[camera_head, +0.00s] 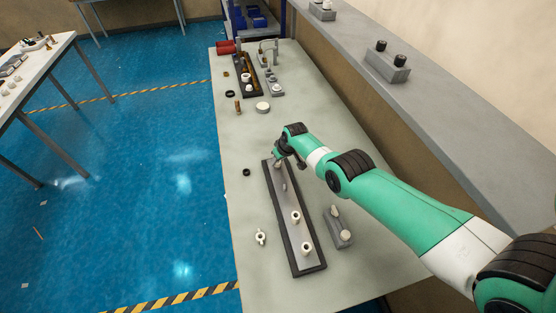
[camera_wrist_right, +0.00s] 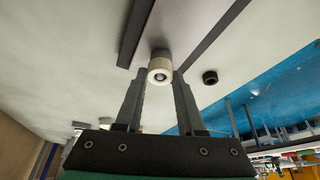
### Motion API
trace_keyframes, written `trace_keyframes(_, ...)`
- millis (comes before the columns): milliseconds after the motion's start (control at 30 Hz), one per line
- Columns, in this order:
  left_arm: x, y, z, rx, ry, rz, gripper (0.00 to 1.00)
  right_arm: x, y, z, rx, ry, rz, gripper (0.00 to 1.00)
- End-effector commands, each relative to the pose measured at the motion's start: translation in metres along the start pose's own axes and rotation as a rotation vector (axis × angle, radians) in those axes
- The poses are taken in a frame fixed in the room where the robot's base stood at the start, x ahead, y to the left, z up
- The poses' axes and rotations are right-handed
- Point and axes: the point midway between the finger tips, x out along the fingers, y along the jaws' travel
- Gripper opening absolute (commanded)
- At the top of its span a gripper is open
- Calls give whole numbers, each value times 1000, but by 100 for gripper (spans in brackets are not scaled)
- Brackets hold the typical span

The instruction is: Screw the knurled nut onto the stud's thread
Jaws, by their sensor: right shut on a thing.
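My right gripper (camera_head: 282,162) is over the far end of the long dark-edged board (camera_head: 309,269). In the right wrist view its fingers (camera_wrist_right: 160,80) are shut on a round off-white nut (camera_wrist_right: 159,65). A dark hole with a small round core shows in the nut's near face. A grey round part, seemingly the stud (camera_wrist_right: 160,51), shows just beyond the nut, in line with it. How far the thread is engaged cannot be told. A bare grey pin (camera_head: 284,187) and two pale fittings (camera_head: 296,217) (camera_head: 306,248) stand along the board. My left gripper is not in view.
A white winged piece (camera_head: 260,237) lies left of the board and a grey block (camera_head: 339,230) stands to its right. A black ring (camera_head: 246,172) lies near the left table edge. Trays and small parts (camera_head: 248,78) fill the table's far end.

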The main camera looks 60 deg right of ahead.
Motion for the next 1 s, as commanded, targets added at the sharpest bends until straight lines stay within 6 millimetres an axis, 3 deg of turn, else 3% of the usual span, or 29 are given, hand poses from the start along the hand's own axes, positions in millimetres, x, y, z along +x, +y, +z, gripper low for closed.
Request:
trace_keyframes(300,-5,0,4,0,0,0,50,2,-2,0,342,0,145,0)
trace_keyframes(567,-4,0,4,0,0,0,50,1,-1,0,375,1,158,0)
trace_keyframes(600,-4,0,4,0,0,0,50,1,-1,0,375,0,157,42)
trace_keyframes(633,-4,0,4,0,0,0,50,1,-1,0,374,0,157,47)
trace_keyframes(1000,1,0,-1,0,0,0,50,-6,-2,-3,373,1,156,48)
